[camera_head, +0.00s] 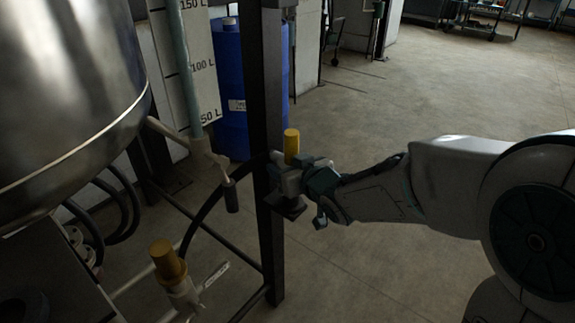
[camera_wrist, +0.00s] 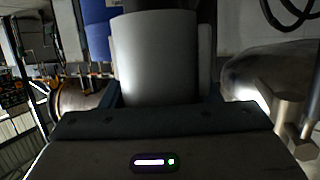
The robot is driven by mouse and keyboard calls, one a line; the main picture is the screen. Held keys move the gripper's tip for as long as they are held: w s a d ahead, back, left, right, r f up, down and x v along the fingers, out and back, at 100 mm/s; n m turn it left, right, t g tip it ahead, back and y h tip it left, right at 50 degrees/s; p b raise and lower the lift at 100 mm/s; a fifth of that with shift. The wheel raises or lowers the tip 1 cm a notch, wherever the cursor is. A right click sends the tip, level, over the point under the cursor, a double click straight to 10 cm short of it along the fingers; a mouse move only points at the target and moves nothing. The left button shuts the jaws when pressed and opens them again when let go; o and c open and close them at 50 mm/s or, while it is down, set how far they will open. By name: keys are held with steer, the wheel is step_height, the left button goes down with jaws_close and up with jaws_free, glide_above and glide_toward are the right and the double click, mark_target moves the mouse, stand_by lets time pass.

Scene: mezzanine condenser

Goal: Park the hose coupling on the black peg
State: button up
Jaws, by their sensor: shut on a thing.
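My gripper (camera_head: 303,179) is shut on the hose coupling, beside the dark upright post in the head view. The coupling's pale grey round body (camera_wrist: 155,60) fills the space between the jaws in the wrist view. A yellow cylinder (camera_head: 291,143) stands upright just above the jaws and seems to be part of the coupling. A black hose (camera_head: 203,212) arches from behind the post near the gripper down to the lower left. A dark bracket (camera_head: 286,209) sticks out of the post just below the gripper. I cannot make out the black peg; my gripper may hide it.
The dark post (camera_head: 272,245) stands close on the gripper's left. A yellow-capped fitting (camera_head: 168,262), a pipe with a dark-gripped lever (camera_head: 231,197) and a large steel tank (camera_head: 65,90) lie further left. A blue drum (camera_head: 232,95) stands behind. The floor to the right is open.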

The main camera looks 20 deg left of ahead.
steer(key=shift+f+b, duration=1.55)
steer(key=shift+f, duration=0.2)
steer(key=o, duration=1.3)
steer(key=shift+o, duration=0.2)
steer(key=v, duration=1.3)
steer(key=shift+s+d+r, duration=0.2)
steer(key=shift+d, duration=0.1)
